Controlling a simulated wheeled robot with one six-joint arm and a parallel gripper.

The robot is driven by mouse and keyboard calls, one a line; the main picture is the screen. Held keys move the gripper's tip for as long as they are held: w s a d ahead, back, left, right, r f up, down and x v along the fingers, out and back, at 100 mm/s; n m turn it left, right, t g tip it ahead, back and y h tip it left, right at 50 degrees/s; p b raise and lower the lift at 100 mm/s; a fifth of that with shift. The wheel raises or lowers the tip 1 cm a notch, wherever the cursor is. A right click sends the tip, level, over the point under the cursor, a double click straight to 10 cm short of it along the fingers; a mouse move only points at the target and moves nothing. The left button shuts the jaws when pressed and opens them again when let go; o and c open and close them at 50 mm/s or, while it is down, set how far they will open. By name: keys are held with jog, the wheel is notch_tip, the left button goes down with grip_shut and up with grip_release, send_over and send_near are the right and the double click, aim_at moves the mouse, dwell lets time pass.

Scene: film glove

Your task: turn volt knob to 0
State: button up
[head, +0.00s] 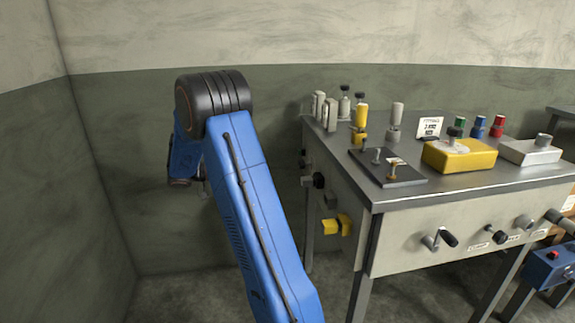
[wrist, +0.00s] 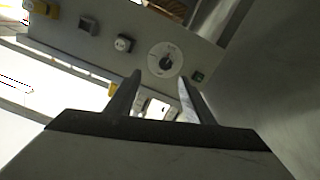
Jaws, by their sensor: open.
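A round white dial with a black knob (wrist: 166,60) at its centre sits on a pale panel in the wrist view; it looks like the volt knob, but its lettering is too small to read. The knob's pointer setting cannot be told clearly. My gripper (wrist: 160,76) is open and empty. Its two fingers point towards the panel, and the dial shows between and just beyond the fingertips, apparently not touched. In the head view my blue arm hides most of the gripper, left of the bench. The dial's face does not show there.
The grey bench (head: 470,190) bears a yellow box (head: 459,155) and several upright posts. A yellow block (head: 337,224) juts from its left side. Walls stand behind and left.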

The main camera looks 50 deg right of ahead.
jog(key=w, duration=0.2)
send_near(305, 164)
jog(key=s+d+f, duration=0.1)
jog(key=s+d, duration=0.2)
jog(key=d, duration=0.3)
jog(key=shift+s+d+f+h, duration=0.3)
jog(key=shift+d+f, duration=0.05)
jog(key=shift+f, duration=0.05)
jog(key=c, duration=1)
